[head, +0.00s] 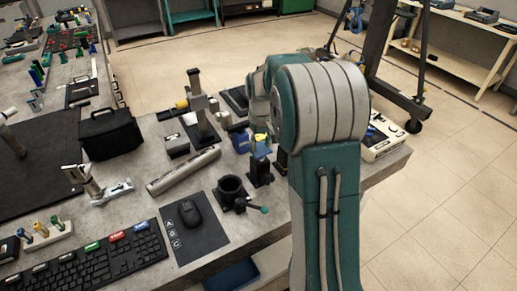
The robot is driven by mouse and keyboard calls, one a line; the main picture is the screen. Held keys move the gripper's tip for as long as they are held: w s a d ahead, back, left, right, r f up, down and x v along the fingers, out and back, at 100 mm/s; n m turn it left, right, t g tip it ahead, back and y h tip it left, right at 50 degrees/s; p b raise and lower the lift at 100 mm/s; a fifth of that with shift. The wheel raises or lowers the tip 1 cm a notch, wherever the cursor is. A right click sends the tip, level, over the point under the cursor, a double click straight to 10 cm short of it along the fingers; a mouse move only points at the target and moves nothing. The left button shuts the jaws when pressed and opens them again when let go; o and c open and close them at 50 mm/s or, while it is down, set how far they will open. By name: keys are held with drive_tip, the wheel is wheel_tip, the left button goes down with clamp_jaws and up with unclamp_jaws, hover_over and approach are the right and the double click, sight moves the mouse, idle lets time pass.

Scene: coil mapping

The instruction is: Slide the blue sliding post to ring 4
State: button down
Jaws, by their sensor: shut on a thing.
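A small blue piece that looks like the blue sliding post (261,150) stands over a black base (259,174) near the right end of the bench. My arm reaches over the bench from the right, and its wrist comes down just above this piece. My gripper (262,138) is small and partly hidden at the wrist's lower end. It appears shut on the blue post. The fingertips are not clear. I cannot make out numbered rings or which ring the post is at; my arm covers the area to the right.
A black ring-shaped holder with a green-tipped lever (232,190) stands in front. A grey cylinder (183,170) lies to the left. A metal column stand (201,105) rises behind it. A mouse (191,214) and keyboard (95,267) lie at the front. A white device (384,140) sits right.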

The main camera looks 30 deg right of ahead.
sight(259, 148)
drive_tip(key=c, duration=0.8)
unclamp_jaws()
drive_tip(key=shift+d, duration=0.1)
drive_tip(key=shift+c, duration=0.2)
drive_tip(key=o, duration=0.8)
drive_tip(key=shift+o, duration=0.2)
drive_tip(key=shift+a, duration=0.3)
drive_tip(key=shift+r, duration=0.1)
drive_tip(key=shift+w+r, duration=0.1)
drive_tip(key=shift+r, duration=0.1)
wheel_tip(259, 148, up, 11)
drive_tip(key=shift+r, duration=0.15)
drive_tip(key=shift+a+r, duration=0.1)
drive_tip(key=shift+a, duration=0.05)
